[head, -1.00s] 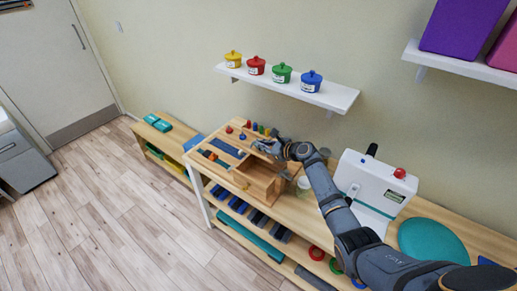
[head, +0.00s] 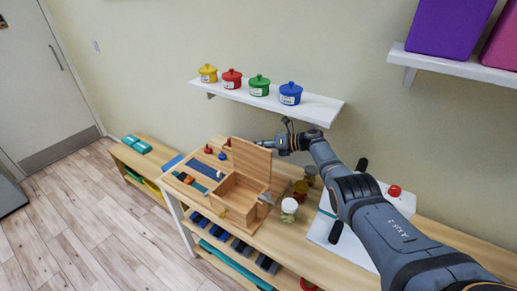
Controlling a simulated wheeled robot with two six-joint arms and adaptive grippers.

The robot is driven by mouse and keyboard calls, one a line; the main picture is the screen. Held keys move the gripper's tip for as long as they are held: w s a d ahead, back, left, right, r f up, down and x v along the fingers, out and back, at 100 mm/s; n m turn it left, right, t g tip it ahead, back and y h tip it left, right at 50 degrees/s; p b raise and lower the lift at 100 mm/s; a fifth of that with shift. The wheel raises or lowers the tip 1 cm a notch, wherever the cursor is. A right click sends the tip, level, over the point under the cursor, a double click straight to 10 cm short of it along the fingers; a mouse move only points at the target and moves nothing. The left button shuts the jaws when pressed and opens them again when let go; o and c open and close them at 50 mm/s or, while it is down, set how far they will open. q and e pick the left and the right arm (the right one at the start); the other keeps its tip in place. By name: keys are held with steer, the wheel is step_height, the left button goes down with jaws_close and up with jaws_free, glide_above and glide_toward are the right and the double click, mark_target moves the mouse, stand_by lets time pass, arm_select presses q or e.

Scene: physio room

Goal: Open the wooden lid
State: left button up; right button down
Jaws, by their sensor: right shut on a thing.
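The wooden box (head: 228,213) stands on the wooden bench, and its inside shows from above. Its wooden lid (head: 250,164) stands raised, about upright, at the back of the box. My right gripper (head: 263,143) is at the top edge of the lid, shut on it. The fingertips are small and partly hidden by the lid. The right arm comes in from the lower right. My left gripper is not in view.
Jars (head: 289,210) stand right of the box, near a white device (head: 332,225) with a red knob. A wall shelf (head: 270,98) with coloured pots hangs above. Small coloured pieces lie on the bench left of the box.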

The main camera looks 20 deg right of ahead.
steer(key=shift+w+d, duration=0.1)
steer(key=shift+w, duration=0.05)
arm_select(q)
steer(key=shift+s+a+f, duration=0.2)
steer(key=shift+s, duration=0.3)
arm_select(e)
steer(key=shift+d, duration=0.1)
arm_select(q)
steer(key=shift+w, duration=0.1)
arm_select(e)
steer(key=c, duration=1.7)
jaws_free()
steer(key=shift+w, duration=0.1)
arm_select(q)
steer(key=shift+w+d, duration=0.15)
